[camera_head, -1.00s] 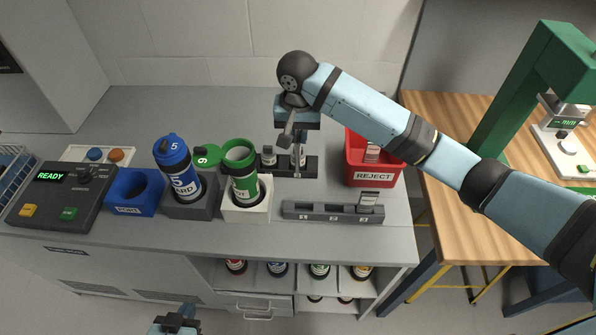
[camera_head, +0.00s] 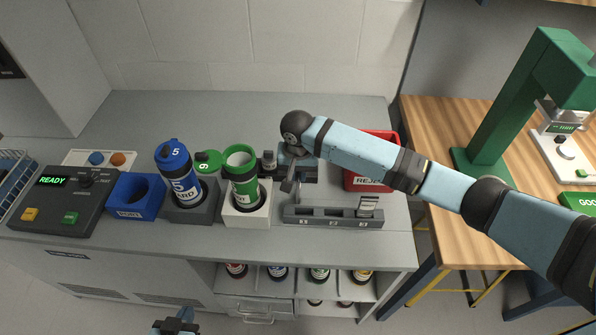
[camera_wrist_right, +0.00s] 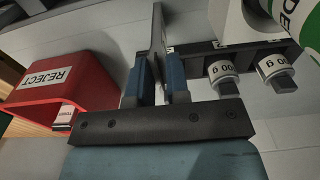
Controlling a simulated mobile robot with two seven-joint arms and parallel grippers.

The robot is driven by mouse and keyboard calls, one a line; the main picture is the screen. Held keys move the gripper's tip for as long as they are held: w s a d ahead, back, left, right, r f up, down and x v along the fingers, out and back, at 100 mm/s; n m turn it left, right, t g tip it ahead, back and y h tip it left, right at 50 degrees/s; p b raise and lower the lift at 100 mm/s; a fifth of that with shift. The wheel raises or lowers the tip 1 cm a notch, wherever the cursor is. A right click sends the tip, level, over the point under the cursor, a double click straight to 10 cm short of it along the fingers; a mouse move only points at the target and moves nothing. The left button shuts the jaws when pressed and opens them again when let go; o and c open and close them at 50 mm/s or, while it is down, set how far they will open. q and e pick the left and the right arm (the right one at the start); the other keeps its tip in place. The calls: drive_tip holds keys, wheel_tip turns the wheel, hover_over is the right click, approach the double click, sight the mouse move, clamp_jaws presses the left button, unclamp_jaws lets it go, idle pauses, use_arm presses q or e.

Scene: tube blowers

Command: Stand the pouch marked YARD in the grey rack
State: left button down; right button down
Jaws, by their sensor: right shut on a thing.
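The grey rack (camera_head: 332,222) has slots numbered 1, 2 and 3 and lies near the counter's front edge. A small grey pouch (camera_head: 369,207) stands in its right slot; its lettering is too small to read. My right gripper (camera_head: 291,170) is lowered just behind the rack's left end. In the right wrist view its blue fingers (camera_wrist_right: 158,88) are shut on a thin grey pouch (camera_wrist_right: 158,38), seen edge-on. The held pouch's marking is not visible, so I cannot tell whether it reads YARD. My left gripper (camera_head: 175,326) is at the bottom edge, mostly cut off.
Labelled weights (camera_wrist_right: 222,75) stand near the held pouch. Left are a green tube (camera_head: 243,181), a blue tube (camera_head: 178,180) and a control box (camera_head: 58,200).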

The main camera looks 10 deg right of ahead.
drive_tip(key=c, duration=1.5)
unclamp_jaws()
drive_tip(key=shift+f, duration=0.1)
drive_tip(key=shift+c, duration=0.2)
drive_tip(key=o, duration=0.4)
drive_tip(key=shift+o, duration=0.2)
